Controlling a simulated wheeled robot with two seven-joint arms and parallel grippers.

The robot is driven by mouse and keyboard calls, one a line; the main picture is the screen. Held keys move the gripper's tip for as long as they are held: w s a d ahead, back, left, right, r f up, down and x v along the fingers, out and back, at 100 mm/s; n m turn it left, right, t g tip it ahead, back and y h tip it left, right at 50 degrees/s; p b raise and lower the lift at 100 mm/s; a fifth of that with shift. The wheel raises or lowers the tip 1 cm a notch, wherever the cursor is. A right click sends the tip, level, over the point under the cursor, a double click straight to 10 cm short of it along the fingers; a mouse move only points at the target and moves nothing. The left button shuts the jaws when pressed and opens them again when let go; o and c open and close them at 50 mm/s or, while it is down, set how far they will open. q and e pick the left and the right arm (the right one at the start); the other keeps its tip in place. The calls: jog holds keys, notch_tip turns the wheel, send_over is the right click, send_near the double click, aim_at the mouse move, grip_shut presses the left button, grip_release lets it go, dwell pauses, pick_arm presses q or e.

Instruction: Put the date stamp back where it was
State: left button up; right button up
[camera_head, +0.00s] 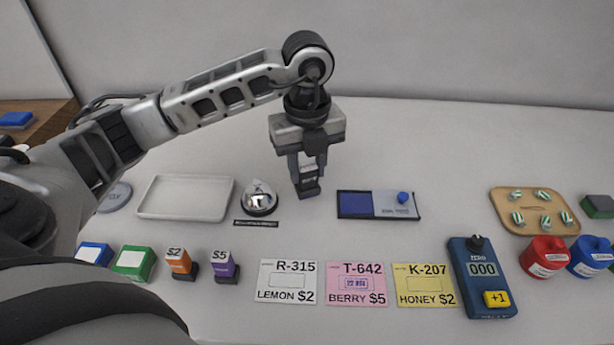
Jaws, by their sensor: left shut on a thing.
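My left gripper (307,183) hangs pointing down over the middle of the counter, between the silver bell and the ink pad. It is shut on a small dark block, which I take to be the date stamp (308,192); the fingers hide much of it. I cannot tell whether its underside touches the counter. The blue ink pad (356,204) lies open to the right, with a blue knob on its grey half. The pink T-642 BERRY card (357,297) in the front row bears a blue stamped mark. My right gripper is not in view.
A white tray (158,208) and silver bell (259,200) stand left. Orange (179,261) and purple (224,264) price stamps, other cards and a blue counter (468,265) line the front. A wooden tray of wrapped sweets (561,226) is right. The counter behind is clear.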

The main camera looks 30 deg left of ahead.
aim_at(307, 180)
pick_arm(q)
jog(key=shift+f+p, duration=0.35)
jog(key=shift+f, duration=1.25)
jog(key=shift+f, duration=0.2)
jog(key=o, duration=0.8)
jog(key=shift+r, duration=0.1)
notch_tip(307, 180, up, 12)
jog(key=shift+r, duration=0.1)
